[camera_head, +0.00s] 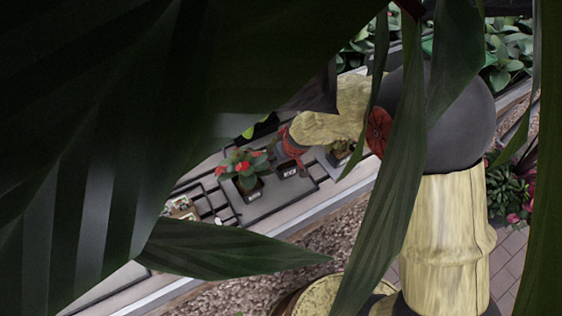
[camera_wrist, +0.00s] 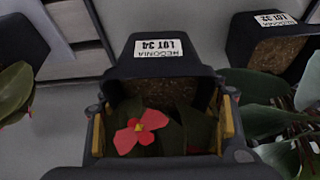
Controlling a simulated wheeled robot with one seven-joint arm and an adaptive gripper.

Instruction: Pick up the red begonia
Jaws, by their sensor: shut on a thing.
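The red begonia's dark pot (camera_wrist: 160,62) fills the middle of the wrist view, with an upside-down label reading BEGONIA LOT 34. Its red flower (camera_wrist: 140,130) with a yellow centre and dark green leaves show below the pot's soil. My gripper (camera_wrist: 162,132) is shut on this pot, with a yellow pad at either side of it. In the head view my wrist reaches from the right over the tray, above a small labelled pot (camera_head: 291,170). Red shows there, but its details are too small to tell. Large leaves hide part of the hand.
A plant with red flowers (camera_head: 243,163) stands left of the hand, and another small plant (camera_head: 341,150) stands right. In the wrist view a LOT 32 pot (camera_wrist: 262,50) stands close on the right. Large dark leaves (camera_head: 215,262) block much of the head view.

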